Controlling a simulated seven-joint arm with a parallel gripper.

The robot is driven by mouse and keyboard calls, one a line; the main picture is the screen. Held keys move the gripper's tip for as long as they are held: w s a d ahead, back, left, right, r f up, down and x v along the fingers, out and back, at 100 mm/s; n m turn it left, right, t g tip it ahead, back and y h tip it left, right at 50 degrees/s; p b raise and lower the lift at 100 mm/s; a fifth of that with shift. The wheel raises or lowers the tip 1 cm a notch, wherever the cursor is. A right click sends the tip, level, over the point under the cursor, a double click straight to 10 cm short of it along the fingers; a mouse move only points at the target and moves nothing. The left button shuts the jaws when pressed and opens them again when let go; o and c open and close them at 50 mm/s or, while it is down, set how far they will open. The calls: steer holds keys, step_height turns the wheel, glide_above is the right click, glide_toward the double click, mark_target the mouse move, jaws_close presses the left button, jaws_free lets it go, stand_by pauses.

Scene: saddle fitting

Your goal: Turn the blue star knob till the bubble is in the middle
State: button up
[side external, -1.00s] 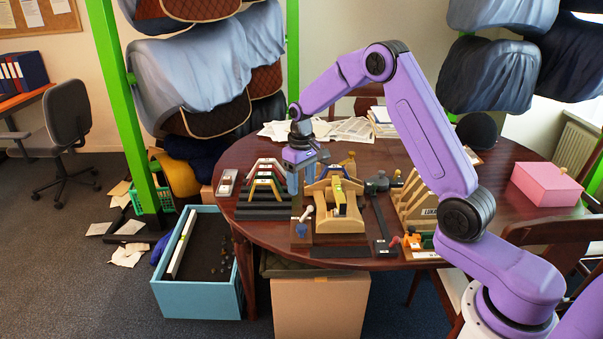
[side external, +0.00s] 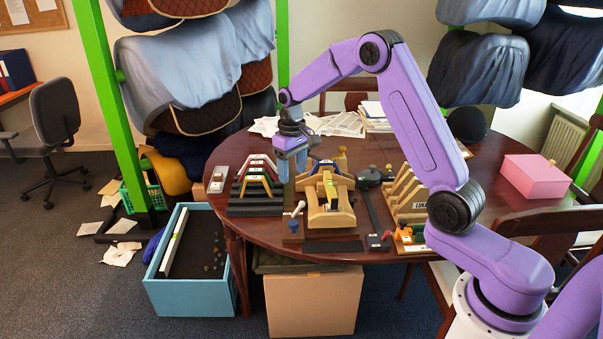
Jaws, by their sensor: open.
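The blue star knob (side external: 293,226) is small and sits low at the front left of a wooden fixture (side external: 330,217) on the table. A pale rod-like piece (side external: 299,208) stands just above it. A yellow-green part (side external: 331,190), perhaps the level, lies along the top of the fixture; no bubble can be made out at this size. My gripper (side external: 292,172) hangs with its blue-grey fingers pointing down, open and apparently empty. It is above and behind the knob, at the left of the fixture, and apart from the knob.
A rack of dark steps with coloured arches (side external: 256,195) stands left of the fixture. A dark bar (side external: 372,215), a dark round pot (side external: 368,178) and a wooden slotted rack (side external: 408,195) are to the right. A pink box (side external: 535,177) is at the far right.

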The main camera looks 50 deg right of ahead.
mark_target(293, 222)
step_height(293, 222, down, 18)
steer(key=shift+r, duration=0.25)
stand_by(0.6)
steer(key=c, duration=1)
steer(key=shift+c, duration=0.2)
